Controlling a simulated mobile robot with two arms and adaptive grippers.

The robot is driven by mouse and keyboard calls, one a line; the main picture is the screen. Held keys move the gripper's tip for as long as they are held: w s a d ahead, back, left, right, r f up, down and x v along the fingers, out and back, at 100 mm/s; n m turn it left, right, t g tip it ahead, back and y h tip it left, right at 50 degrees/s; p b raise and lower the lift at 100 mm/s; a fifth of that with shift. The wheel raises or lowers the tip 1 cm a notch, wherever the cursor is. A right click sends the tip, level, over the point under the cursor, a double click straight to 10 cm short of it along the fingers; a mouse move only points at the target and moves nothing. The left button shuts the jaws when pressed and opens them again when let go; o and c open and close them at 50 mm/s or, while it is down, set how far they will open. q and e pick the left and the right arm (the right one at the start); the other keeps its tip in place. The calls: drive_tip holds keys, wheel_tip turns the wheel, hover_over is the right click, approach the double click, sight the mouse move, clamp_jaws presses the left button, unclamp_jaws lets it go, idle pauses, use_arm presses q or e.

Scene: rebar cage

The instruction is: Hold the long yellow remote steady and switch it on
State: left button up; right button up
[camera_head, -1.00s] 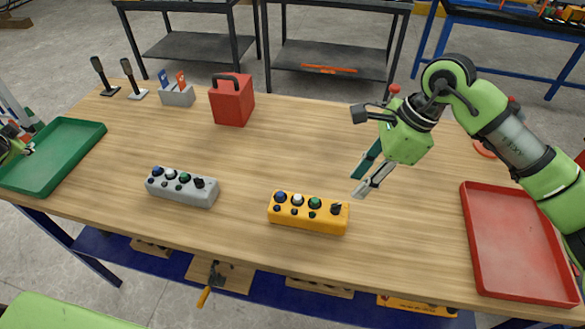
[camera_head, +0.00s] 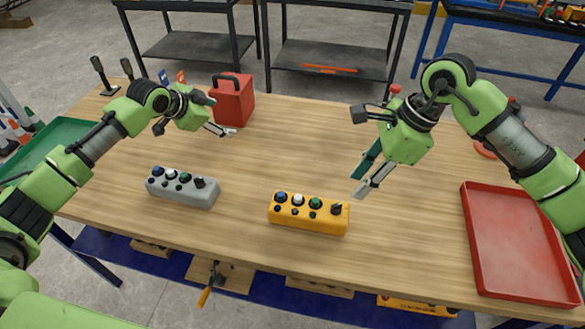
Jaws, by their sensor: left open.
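The long yellow remote (camera_head: 308,214) lies on the wooden table near its front edge. It has blue, white and green knobs or buttons, smaller dark ones, and a black switch at its right end. My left gripper (camera_head: 222,118) is open and empty above the table, in front of the red box, up and to the left of the remote. My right gripper (camera_head: 366,176) is open and empty, above and to the right of the remote, apart from it. Its fingers point down and left.
A similar grey remote (camera_head: 183,188) lies left of the yellow one. A red box with a black handle (camera_head: 232,101) stands at the back. A green tray (camera_head: 68,133) is at the left, partly behind my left arm, and a red tray (camera_head: 515,284) is at the right. The table's middle is clear.

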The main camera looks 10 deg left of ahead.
use_arm(q)
drive_tip(key=s+d+m+g+h, duration=0.1)
drive_tip(key=s+d+m+g, duration=0.15)
drive_tip(key=d, duration=0.85)
wheel_tip(320, 180, up, 4)
drive_tip(key=m+g+y, duration=0.3)
drive_tip(key=m+g, duration=0.3)
hover_over(293, 204)
wheel_tip(293, 204, down, 13)
drive_tip(key=shift+f, duration=0.2)
